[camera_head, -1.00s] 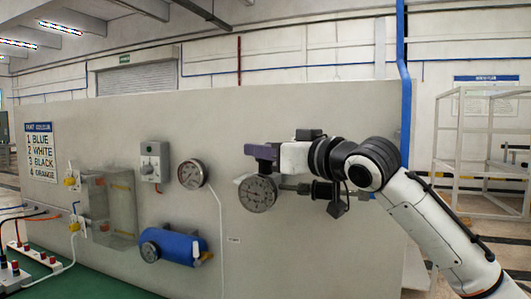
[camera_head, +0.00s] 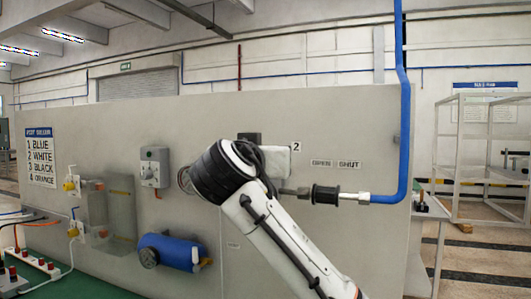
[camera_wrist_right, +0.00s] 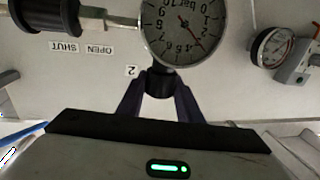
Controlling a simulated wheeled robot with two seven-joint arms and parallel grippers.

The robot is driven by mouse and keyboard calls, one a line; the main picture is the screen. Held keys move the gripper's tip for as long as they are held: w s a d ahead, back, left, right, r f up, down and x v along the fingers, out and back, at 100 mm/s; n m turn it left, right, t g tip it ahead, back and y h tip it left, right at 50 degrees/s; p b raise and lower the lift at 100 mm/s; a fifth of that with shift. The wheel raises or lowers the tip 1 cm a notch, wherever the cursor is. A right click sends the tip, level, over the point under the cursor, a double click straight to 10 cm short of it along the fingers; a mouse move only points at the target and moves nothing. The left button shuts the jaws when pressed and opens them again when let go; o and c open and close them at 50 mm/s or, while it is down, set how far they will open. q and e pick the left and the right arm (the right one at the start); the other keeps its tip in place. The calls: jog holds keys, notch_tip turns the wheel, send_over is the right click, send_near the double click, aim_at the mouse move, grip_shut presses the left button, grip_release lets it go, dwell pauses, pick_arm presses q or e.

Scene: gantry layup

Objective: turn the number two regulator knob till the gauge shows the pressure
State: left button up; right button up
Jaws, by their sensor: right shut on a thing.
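My right gripper (camera_wrist_right: 160,88) is shut on the dark regulator knob (camera_wrist_right: 160,80), with one purple finger on each side of it. The number 2 label (camera_wrist_right: 131,71) is beside it on the panel. The dial gauge (camera_wrist_right: 183,28) adjoins the knob and appears upside down in the wrist view. Its thin red needle points to the lower right of the dial; the exact reading is hard to tell. In the head view my right arm hides the gauge and knob; a dark part of the gripper (camera_head: 249,138) shows beside the number 2 label (camera_head: 296,147). My left gripper is out of view.
A pipe with a black fitting (camera_head: 325,194) runs right to a blue pipe (camera_head: 403,120), below OPEN and SHUT labels (camera_head: 335,163). A grey switch box (camera_head: 154,166) and a blue cylinder (camera_head: 173,251) are on the panel's left. Another gauge (camera_wrist_right: 270,46) is near the wrist.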

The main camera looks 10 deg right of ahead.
jog(key=shift+m+g+h, duration=0.5)
jog(key=shift+m+h, duration=0.2)
jog(key=shift+h, duration=0.2)
jog(key=shift+f+h, duration=0.1)
jog(key=shift+h, duration=0.2)
jog(key=o, duration=1)
jog(key=shift+o, duration=0.2)
jog(key=shift+s+a, duration=0.3)
jog(key=b+v, duration=0.2)
jog(key=v, duration=0.7)
jog(key=shift+s+b, duration=0.2)
jog(key=shift+b, duration=0.1)
